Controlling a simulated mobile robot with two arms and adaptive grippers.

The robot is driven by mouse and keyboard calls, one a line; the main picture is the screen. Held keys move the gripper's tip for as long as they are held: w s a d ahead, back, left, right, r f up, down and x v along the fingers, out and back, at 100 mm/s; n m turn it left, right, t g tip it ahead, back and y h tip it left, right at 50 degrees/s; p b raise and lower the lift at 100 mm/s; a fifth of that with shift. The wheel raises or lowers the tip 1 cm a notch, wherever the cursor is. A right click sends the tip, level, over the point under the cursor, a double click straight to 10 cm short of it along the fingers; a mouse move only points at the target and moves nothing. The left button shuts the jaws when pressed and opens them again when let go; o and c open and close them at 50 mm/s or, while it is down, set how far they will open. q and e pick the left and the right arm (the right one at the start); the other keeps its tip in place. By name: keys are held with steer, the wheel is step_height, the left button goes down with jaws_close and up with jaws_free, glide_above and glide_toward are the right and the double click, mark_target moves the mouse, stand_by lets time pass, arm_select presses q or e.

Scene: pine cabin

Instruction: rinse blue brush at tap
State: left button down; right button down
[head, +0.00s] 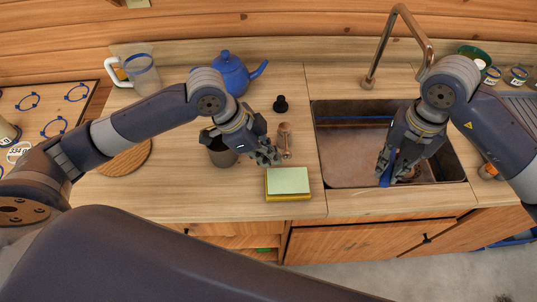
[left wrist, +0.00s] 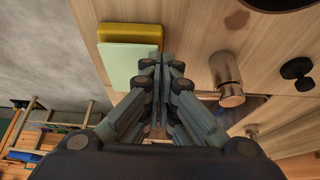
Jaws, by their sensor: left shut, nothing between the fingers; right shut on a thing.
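My right gripper (head: 392,178) is over the front of the sink (head: 340,165), shut on a blue thing (head: 386,181) that I take to be the blue brush. Only a small blue part shows between the fingers; the rest is hidden. The tap (head: 387,42) is a copper-coloured arched spout behind the sink; my right arm covers part of its end. No water is visible. My left gripper (head: 272,158) is shut and empty above the counter, beside the yellow and pale green block (head: 288,182). In the left wrist view its fingers (left wrist: 160,68) are together.
A metal cylinder (head: 285,139), a black knob-like piece (head: 280,104), a dark cup (head: 221,153) and a blue teapot (head: 232,72) stand around my left gripper. A glass jug (head: 144,75) is further left. A thin blue strip (head: 350,119) runs along the sink's back.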

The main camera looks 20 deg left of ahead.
arm_select(q)
steer(key=v, duration=0.9)
steer(key=shift+s+r, duration=0.25)
steer(key=shift+s, duration=0.2)
steer(key=shift+d+r, duration=0.1)
arm_select(e)
steer(key=shift+r, duration=0.1)
